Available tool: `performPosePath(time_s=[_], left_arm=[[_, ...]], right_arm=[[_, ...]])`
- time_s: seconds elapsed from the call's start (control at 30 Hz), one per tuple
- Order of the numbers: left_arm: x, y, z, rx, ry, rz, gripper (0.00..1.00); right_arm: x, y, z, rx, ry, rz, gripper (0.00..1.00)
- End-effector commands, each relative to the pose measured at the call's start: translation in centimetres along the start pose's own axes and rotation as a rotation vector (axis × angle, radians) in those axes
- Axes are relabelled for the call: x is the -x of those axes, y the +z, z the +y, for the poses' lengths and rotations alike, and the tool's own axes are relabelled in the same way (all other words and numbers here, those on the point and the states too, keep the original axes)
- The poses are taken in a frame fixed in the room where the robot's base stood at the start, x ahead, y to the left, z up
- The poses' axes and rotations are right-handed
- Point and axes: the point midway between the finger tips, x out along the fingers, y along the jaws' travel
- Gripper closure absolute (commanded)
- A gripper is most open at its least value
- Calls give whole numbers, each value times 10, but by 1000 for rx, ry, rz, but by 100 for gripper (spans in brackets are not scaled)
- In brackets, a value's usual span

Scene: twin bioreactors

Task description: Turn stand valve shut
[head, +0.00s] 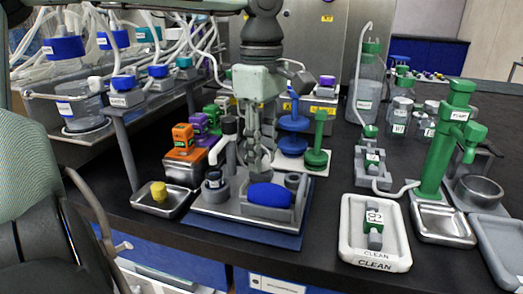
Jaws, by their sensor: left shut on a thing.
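My left gripper (257,165) points down from the top middle, over the grey stand (222,206) on a blue base. Its fingers are closed on a small grey part, mostly hidden by the fingers; I cannot tell which part it is. A white, bent spout with a black cap (220,148) stands just left of the fingers. A blue rounded piece (269,195) lies in the stand's front holder. At right, a small green and grey valve (373,160) sits on a grey block, with a tube to the tall green post (441,150).
A white tray marked CLEAN (346,238) holds a green and grey fitting (375,225). A metal tray (447,233) stands beside it. A tray with a yellow piece (159,192) is at left. Blue (293,124) and green (317,155) pieces stand behind.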

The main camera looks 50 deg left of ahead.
Motion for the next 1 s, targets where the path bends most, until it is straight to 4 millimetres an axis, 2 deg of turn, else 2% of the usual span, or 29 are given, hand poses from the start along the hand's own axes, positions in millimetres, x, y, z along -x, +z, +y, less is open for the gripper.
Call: performPosePath(time_s=[0.03,0.07,0.13,0.4,0.53,1.0], left_arm=[[1,0,1,-1,4,0,100],[1,0,1,-1,4,0,71],[1,0,1,0,4,0,65],[1,0,0,0,2,0,65],[10,0,1,1,4,1,65],[101,0,1,2,6,0,65]], right_arm=[[0,1,0,1,1,-2,100],[0,2,0,1,1,-2,100],[0,2,0,1,1,-4,100],[1,1,0,-3,-1,0,100],[1,0,-1,-3,-2,1,100],[1,0,-1,-3,-2,1,100]])
